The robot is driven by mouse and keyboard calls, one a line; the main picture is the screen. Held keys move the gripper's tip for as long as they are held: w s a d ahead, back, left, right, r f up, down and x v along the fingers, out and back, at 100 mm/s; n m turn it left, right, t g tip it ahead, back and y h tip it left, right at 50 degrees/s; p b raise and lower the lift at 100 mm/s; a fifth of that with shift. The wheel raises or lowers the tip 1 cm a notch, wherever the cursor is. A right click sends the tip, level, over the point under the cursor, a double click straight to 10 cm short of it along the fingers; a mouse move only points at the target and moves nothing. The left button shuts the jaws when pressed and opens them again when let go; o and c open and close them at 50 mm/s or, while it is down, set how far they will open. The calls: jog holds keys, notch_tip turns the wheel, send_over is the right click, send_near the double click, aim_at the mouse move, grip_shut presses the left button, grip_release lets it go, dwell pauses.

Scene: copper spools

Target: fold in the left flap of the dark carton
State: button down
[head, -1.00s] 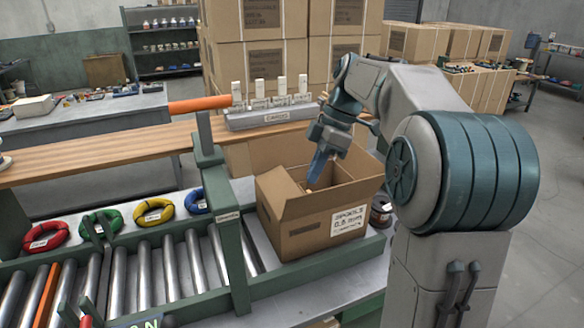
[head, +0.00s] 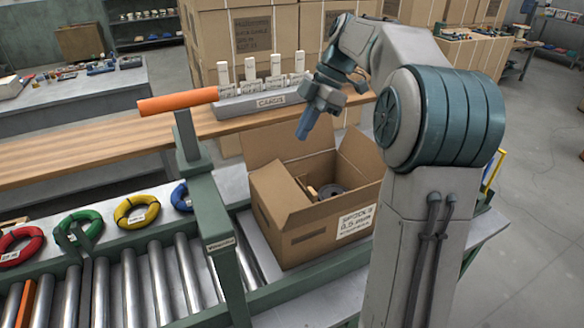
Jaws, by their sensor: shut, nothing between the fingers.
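The open carton (head: 300,235) is brown cardboard with a white label reading "SPOOLS 0.5 mm", and stands on the grey bench beyond the roller conveyor. Its flap at the back left (head: 262,148) and its flap at the right (head: 362,152) stand up. A dark spool (head: 331,190) and a small orange-brown piece show inside the opening. My gripper (head: 301,135), with blue fingers, is shut and empty. It hangs above the back of the carton, in front of the back flap, apart from it as far as I can see.
A green post with an orange bar (head: 178,101) stands left of the carton. Rollers and red, green, yellow and blue wire coils (head: 137,209) lie further left. A grey holder with white cards (head: 265,100) sits on the wooden shelf behind.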

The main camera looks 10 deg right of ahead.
send_over(286, 186)
jog(key=f, duration=0.7)
jog(key=shift+d+f, duration=0.25)
jog(key=shift+d, duration=0.1)
jog(key=shift+w+d+f+p, duration=0.1)
jog(key=shift+d+f+p, duration=0.2)
jog(key=shift+f, duration=0.65)
jog(key=shift+w+d+f+p, duration=0.15)
jog(key=shift+d+f, duration=0.15)
jog(key=shift+f, duration=0.65)
jog(key=shift+s, duration=0.1)
jog(key=shift+f, duration=0.1)
jog(key=f+y+b, duration=0.1)
jog(key=d+f+y+b, duration=0.1)
jog(key=f+y+b, duration=0.1)
jog(key=shift+w+d+g+y+b, duration=0.2)
jog(key=shift+d+g+y+b, duration=0.1)
jog(key=shift+g+y, duration=0.1)
jog(key=shift+r, duration=0.25)
